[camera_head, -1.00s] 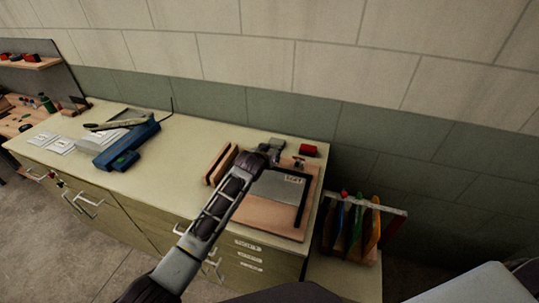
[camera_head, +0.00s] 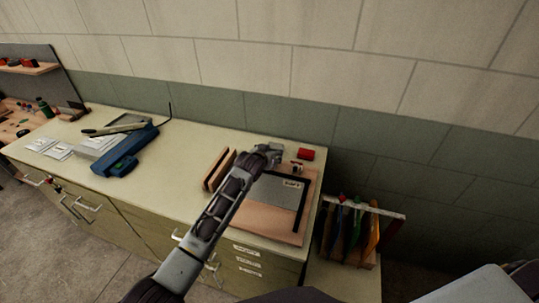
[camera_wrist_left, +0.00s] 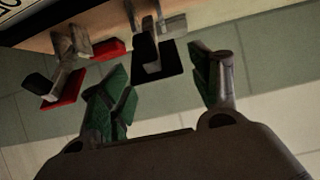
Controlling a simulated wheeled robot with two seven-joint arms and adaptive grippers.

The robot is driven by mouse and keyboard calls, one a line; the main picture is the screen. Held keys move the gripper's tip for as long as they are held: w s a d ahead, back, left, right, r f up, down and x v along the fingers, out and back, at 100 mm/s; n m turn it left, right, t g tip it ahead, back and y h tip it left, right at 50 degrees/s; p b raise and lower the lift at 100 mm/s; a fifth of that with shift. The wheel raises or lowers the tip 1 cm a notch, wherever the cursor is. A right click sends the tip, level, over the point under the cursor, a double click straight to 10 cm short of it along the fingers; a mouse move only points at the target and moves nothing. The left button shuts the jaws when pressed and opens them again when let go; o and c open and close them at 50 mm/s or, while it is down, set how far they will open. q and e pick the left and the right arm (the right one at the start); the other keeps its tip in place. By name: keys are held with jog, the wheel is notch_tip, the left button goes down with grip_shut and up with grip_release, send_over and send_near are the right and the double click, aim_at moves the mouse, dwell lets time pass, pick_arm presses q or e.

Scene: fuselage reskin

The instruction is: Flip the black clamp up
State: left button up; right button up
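The black clamp (camera_wrist_left: 146,62) shows in the left wrist view, with a black pad and grey metal parts, at the edge of the wooden board. A red clamp (camera_wrist_left: 62,88) with a metal arm and dark tip is to its left. My left gripper (camera_wrist_left: 160,68) is open, its green-padded fingers apart, with the black clamp between and beyond them in the picture; I see no contact. In the head view my left gripper (camera_head: 268,152) is over the back edge of the board (camera_head: 262,218), and it hides the black clamp there. My right gripper is not in view.
A grey sheet (camera_head: 268,200) in a black frame lies on the board. Wooden blocks (camera_head: 218,168) stand left of it, and a red block (camera_head: 306,154) lies behind. A blue tool (camera_head: 125,155) is on the counter's left. A rack of coloured handles (camera_head: 358,228) stands right.

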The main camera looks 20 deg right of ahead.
pick_arm(q)
jog(key=shift+f, duration=0.1)
jog(key=shift+s+a, duration=0.1)
jog(key=shift+s+a, duration=0.1)
jog(key=shift+s, duration=0.05)
jog(key=shift+s+a, duration=0.1)
jog(key=v, duration=1.1)
jog(key=shift+r, duration=0.3)
dwell(0.4)
dwell(0.5)
